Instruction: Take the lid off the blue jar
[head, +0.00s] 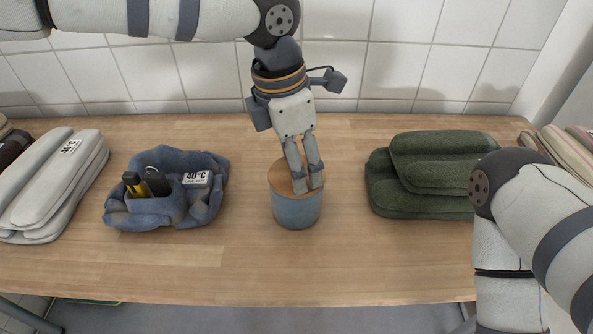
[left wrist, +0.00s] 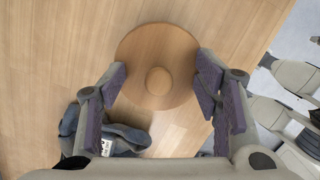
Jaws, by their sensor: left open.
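The blue jar (head: 297,211) stands upright on the wooden table, in the middle of the head view. Its round wooden lid (head: 283,178) sits on top. In the left wrist view the lid (left wrist: 140,55) is seen from above, with a small round knob (left wrist: 158,81) at its centre. My left gripper (head: 308,188) points down over the lid. In the left wrist view its two fingers (left wrist: 159,94) are apart, on either side of the knob and clear of it. The jar body is hidden under the lid in that view. My right arm is at the right edge of the head view; its gripper is not visible.
A blue cloth bundle (head: 190,208) with yellow and black handled items lies left of the jar. A dark green folded stack (head: 425,190) lies right. Grey folded towels (head: 50,190) are at the far left. The table front (head: 240,270) is clear; a tiled wall stands behind.

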